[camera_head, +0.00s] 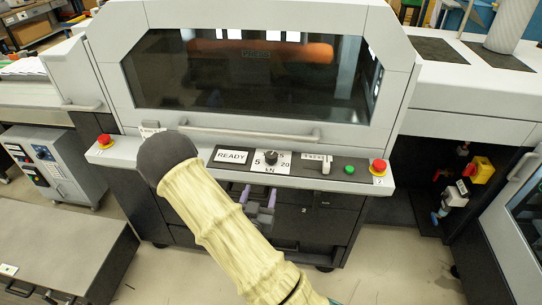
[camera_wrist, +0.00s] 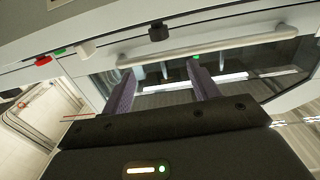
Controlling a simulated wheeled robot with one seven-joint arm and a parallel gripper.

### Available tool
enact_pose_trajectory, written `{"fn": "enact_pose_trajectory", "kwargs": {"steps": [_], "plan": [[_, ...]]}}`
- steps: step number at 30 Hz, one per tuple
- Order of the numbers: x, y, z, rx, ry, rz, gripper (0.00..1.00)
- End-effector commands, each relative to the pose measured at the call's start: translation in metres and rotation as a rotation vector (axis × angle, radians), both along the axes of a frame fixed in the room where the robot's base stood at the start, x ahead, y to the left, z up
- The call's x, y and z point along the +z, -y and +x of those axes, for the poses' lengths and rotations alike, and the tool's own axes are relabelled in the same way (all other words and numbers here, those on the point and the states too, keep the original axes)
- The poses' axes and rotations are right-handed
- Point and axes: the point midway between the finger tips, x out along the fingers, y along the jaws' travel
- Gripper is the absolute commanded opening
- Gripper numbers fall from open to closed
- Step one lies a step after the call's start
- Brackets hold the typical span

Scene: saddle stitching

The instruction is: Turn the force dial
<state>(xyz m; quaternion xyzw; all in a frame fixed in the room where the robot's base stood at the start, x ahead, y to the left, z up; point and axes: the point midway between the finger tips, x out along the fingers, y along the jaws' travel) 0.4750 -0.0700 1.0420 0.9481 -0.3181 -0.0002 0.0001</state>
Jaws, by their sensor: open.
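The force dial (camera_head: 270,157) is a small black knob on a white plate marked kN, on the front control strip of the press machine. In the wrist view the dial (camera_wrist: 157,32) shows as a black knob near the top, beyond my fingers and apart from them. My gripper (camera_head: 258,195) is open and empty, with two purple fingers just below the control strip and the dial. In the wrist view my gripper (camera_wrist: 163,88) shows its fingers wide apart. The dial's exact pointer setting is too small to read.
A READY panel (camera_head: 232,156) lies left of the dial; a white lever (camera_head: 326,165), green button (camera_head: 350,170) and red stop button (camera_head: 379,167) lie right. Another red stop (camera_head: 104,140) sits at the far left. A long handle bar (camera_head: 250,134) runs above the strip. Open floor lies in front.

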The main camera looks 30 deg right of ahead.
Motion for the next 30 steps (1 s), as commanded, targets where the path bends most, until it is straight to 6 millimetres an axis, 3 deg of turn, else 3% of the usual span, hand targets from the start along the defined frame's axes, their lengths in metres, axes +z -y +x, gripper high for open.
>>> {"fn": "enact_pose_trajectory", "kwargs": {"steps": [8, 30], "plan": [[0.000, 0.010, 0.013, -0.002, 0.002, 0.002, 0.60], [0.004, 0.087, 0.114, 0.000, 0.002, -0.002, 0.60]]}}
